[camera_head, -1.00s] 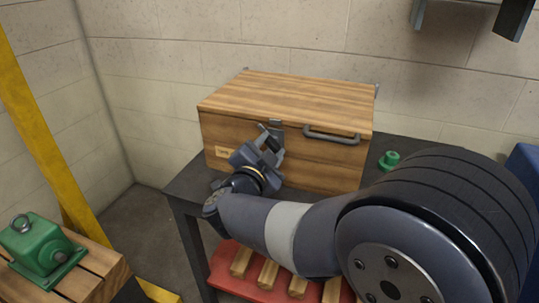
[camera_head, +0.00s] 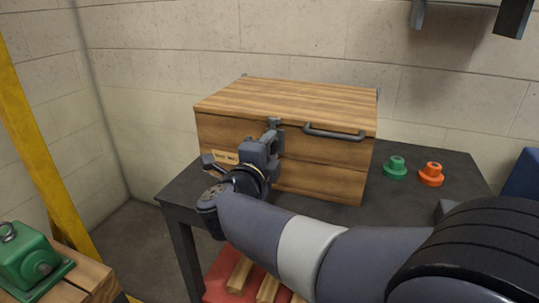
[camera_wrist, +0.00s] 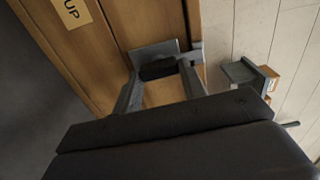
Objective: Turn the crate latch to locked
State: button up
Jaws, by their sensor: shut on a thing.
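The wooden crate (camera_head: 320,170) stands on the dark table with its lid closed. Its metal latch (camera_head: 275,124) is at the front, below the lid edge, left of the grey handle (camera_head: 335,132). My gripper (camera_head: 273,140) is at the crate's front, over the latch. In the wrist view, the latch plate (camera_wrist: 153,50) shows against the wood, and my gripper (camera_wrist: 158,80) has its two fingers on either side of a dark latch knob (camera_wrist: 158,70). The fingers are shut on it. The lower part of the latch is partly hidden by my gripper in the head view.
A green part (camera_head: 396,169) and an orange part (camera_head: 431,174) stand on the table (camera_head: 410,205) right of the crate. A green motor (camera_head: 30,258) sits on a wooden stand at the lower left. A yellow post (camera_head: 38,150) rises at the left.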

jog(key=shift+m, duration=0.3)
jog(key=shift+f, duration=0.1)
jog(key=o, duration=1)
jog(key=shift+p+v, duration=1.1)
jog(key=shift+v, duration=4.3)
jog(key=b+x, duration=0.2)
jog(key=x, duration=0.8)
jog(key=shift+w+d, duration=0.15)
jog(key=shift+w, duration=0.25)
